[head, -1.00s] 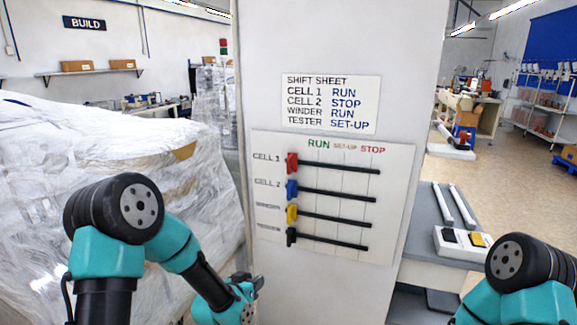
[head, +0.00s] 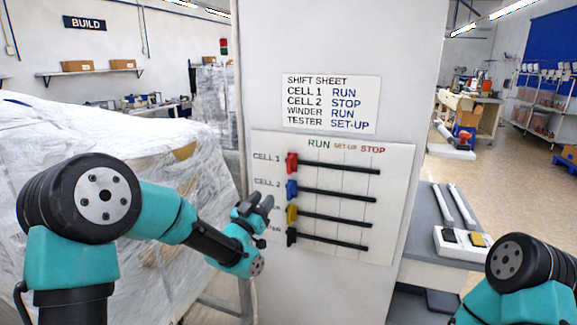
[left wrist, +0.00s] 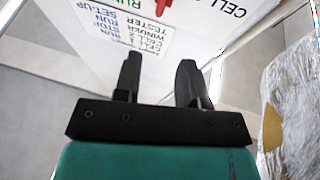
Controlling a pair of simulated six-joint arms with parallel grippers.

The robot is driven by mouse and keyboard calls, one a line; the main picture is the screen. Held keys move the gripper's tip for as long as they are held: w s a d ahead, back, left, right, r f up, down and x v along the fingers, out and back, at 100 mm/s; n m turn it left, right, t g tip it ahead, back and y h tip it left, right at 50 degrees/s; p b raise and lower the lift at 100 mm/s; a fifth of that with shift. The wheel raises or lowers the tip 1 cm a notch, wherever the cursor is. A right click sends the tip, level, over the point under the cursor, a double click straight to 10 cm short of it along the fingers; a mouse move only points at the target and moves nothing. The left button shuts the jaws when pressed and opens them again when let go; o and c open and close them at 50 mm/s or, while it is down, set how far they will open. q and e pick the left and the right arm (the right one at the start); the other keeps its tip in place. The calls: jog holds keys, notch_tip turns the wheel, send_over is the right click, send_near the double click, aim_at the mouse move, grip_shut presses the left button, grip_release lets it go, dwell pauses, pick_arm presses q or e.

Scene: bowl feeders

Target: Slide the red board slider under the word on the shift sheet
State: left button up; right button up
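The red slider (head: 292,163) sits at the left end of the top slot, beside the CELL 1 label on the board (head: 395,190). It is left of the RUN column. The shift sheet (head: 330,104) above reads CELL 1 RUN. My left gripper (head: 262,198) is left of the board, lower than the red slider and apart from it, near the WINDER label. In the left wrist view its fingers (left wrist: 158,72) are spread with nothing between them, and part of the red slider (left wrist: 161,8) shows at the top edge. My right gripper is out of view.
Blue (head: 291,189), yellow (head: 291,214) and black (head: 291,236) sliders sit at the left ends of the lower slots. A plastic-wrapped load (head: 130,150) stands left of the panel. A grey table (head: 425,235) stands at the right.

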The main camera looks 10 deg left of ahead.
aim_at(288, 166)
pick_arm(q)
jog(key=x, duration=1.6)
jog(key=shift+c, duration=0.5)
grip_shut()
